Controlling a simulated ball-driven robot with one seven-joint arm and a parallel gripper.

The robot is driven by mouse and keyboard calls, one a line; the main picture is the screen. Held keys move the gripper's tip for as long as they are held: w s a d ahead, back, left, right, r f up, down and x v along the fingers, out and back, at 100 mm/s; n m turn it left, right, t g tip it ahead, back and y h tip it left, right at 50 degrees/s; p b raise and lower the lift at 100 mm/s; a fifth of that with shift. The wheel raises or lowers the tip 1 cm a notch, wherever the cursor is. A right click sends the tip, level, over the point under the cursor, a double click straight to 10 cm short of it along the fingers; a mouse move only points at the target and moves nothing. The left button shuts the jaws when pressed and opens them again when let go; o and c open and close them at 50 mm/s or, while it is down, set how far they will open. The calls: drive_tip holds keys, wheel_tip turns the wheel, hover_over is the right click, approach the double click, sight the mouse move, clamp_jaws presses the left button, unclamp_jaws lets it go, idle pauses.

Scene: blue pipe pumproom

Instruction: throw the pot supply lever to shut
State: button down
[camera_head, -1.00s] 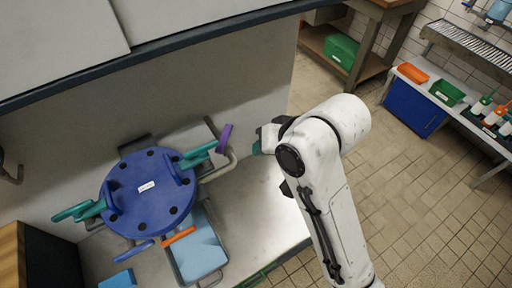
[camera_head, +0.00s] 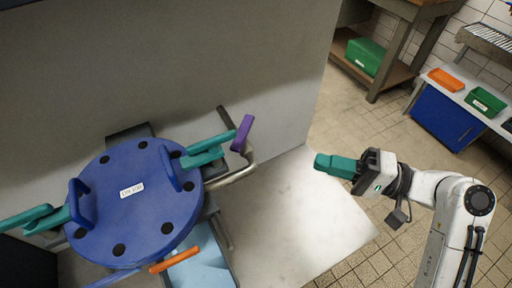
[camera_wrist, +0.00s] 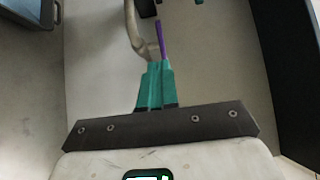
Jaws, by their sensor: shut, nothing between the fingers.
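A purple lever (camera_head: 242,133) stands on the bent grey pipe (camera_head: 240,172) at the right of the blue round lid. It also shows edge-on in the wrist view (camera_wrist: 160,40), just beyond the fingertips. An orange lever (camera_head: 175,259) sits below the lid. No label shows which lever is the pot supply. My gripper (camera_head: 318,163), with teal fingers, is to the right of the purple lever, pointing left, with a clear gap between them. Its fingers (camera_wrist: 154,64) are shut and empty.
The blue lid (camera_head: 135,215) has teal clamps (camera_head: 208,150) at its sides. A grey wall panel (camera_head: 270,60) rises behind. Pale bench top (camera_head: 310,220) lies clear between pipe and gripper. Tiled floor, a blue cabinet (camera_head: 440,110) and green crates (camera_head: 366,55) are farther right.

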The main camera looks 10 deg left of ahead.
drive_tip(key=p, duration=0.2)
approach(234, 151)
drive_tip(key=w+a, duration=0.3)
drive_tip(key=a, duration=0.2)
drive_tip(key=shift+s+a+r+m+t+p, duration=0.1)
drive_tip(key=shift+a+m+t+p, duration=0.2)
drive_tip(key=shift+m+t+p, duration=0.5)
drive_tip(key=t+p, duration=0.1)
drive_tip(key=m+t+h+p, duration=0.1)
drive_tip(key=a+t+p, duration=0.1)
drive_tip(key=shift+s+r+m+h, duration=0.25)
drive_tip(key=shift+s+m+h, duration=0.05)
drive_tip(key=shift+s+m, duration=0.1)
drive_tip(key=t+p, duration=0.1)
drive_tip(key=m+t+h+p, duration=0.1)
drive_tip(key=shift+s+a+m+t+p, duration=0.15)
drive_tip(key=shift+a+m+t+p, duration=0.15)
drive_tip(key=shift+a+p, duration=0.05)
drive_tip(key=shift+a+f+m+t+h+p, duration=0.15)
drive_tip(key=shift+a+m+t+h+p, duration=0.1)
drive_tip(key=shift+m+t+h+p, duration=0.4)
drive_tip(key=shift+a+f, duration=0.15)
drive_tip(key=shift+a, duration=0.15)
drive_tip(key=shift+s+a, duration=0.1)
drive_tip(key=shift+a, duration=0.25)
